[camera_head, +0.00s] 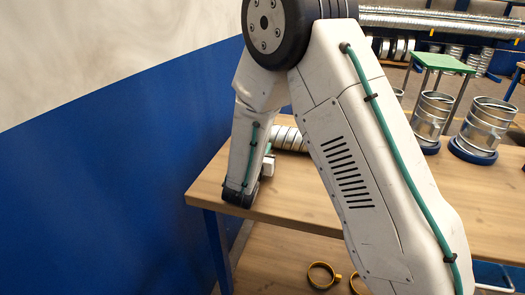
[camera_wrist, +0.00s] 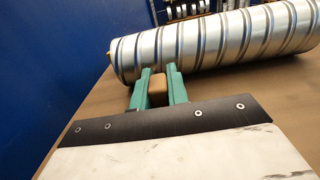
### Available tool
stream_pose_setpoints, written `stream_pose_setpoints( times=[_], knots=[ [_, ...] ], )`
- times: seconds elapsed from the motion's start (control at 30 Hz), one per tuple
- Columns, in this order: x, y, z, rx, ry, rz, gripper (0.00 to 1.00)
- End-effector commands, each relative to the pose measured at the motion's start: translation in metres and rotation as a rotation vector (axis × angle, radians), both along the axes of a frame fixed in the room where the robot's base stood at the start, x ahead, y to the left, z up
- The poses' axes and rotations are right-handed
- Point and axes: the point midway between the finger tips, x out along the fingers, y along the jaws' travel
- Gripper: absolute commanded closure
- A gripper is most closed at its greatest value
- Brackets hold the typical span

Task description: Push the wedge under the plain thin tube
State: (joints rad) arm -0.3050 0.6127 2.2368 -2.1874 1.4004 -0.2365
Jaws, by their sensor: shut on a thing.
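A silver spiral-ribbed metal tube (camera_wrist: 215,42) lies on its side on the wooden table, across the upper part of the wrist view. Part of it also shows in the head view (camera_head: 289,138), behind my arm. My gripper (camera_wrist: 159,74) has green fingers shut on a small brown wedge (camera_wrist: 158,93). The wedge is between the fingers, at the near side of the tube toward its left end. The fingertips overlap the tube's lower edge in the picture; I cannot tell whether the wedge touches it. In the head view my arm hides the fingers and wedge.
The wooden table (camera_head: 300,195) is bare around my wrist, with a blue wall (camera_head: 110,150) on its left. Upright duct pieces on blue bases (camera_head: 484,128) stand at the right, near a green-topped stand (camera_head: 442,62). Yellow rings (camera_head: 322,275) lie on the lower shelf.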

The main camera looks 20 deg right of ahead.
Motion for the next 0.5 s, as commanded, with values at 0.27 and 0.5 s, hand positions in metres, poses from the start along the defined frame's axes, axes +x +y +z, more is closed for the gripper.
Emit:
stream_pose_setpoints(
  times=[0.27,0.5],
  knots=[
    [0.007,-0.005,0.000,0.000,0.000,0.000,1.00],
    [0.013,-0.010,0.000,0.000,0.000,-0.001,1.00]
  ],
)
